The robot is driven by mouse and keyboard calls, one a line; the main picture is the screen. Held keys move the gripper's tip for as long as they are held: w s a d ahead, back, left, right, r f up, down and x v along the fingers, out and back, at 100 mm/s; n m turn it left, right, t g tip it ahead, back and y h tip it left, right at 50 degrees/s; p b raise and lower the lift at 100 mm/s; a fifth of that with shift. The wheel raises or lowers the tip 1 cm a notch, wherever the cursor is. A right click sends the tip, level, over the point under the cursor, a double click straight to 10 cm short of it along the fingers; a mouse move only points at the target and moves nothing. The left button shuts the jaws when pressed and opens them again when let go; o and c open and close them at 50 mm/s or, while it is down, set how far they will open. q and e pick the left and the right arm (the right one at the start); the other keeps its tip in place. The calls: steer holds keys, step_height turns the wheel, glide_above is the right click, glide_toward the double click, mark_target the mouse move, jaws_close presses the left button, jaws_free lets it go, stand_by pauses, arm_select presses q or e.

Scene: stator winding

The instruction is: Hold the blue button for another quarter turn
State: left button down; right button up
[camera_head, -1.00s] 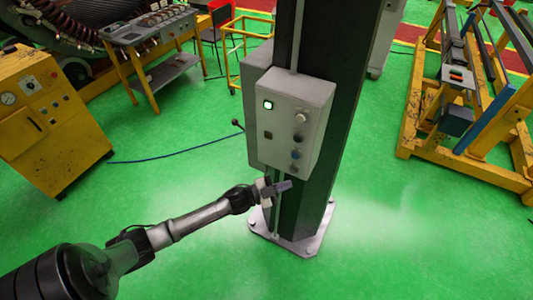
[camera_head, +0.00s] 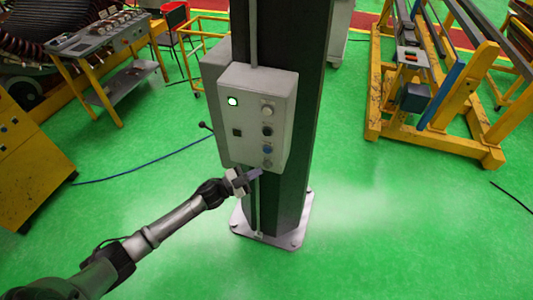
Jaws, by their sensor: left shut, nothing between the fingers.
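The blue button (camera_head: 267,150) is in the right column of knobs on a grey control box (camera_head: 251,90). The box is fixed to a dark upright column. My left gripper (camera_head: 256,174) is shut and empty. Its fingertips are just below the blue button, by the lower edge of the box, and point right. I cannot tell whether they touch the box; they do not cover the blue button. My right gripper is out of view.
The box also has a lit green button (camera_head: 232,101) and several other knobs. The column (camera_head: 290,195) stands on a bolted base plate (camera_head: 295,233). A yellow frame (camera_head: 440,142) is at right, a control desk (camera_head: 97,34) at upper left. Green floor between is mostly clear.

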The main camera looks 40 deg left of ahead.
mark_target(267, 150)
arm_select(q)
steer(key=w+a+b, duration=0.2)
steer(key=w+b, duration=0.1)
steer(key=w, duration=0.2)
steer(key=shift+w, duration=0.35)
stand_by(0.7)
stand_by(0.9)
steer(key=shift+w+a, duration=0.1)
steer(key=shift+w, duration=0.1)
stand_by(0.4)
steer(key=shift+w+a, duration=0.1)
steer(key=shift+w, duration=0.15)
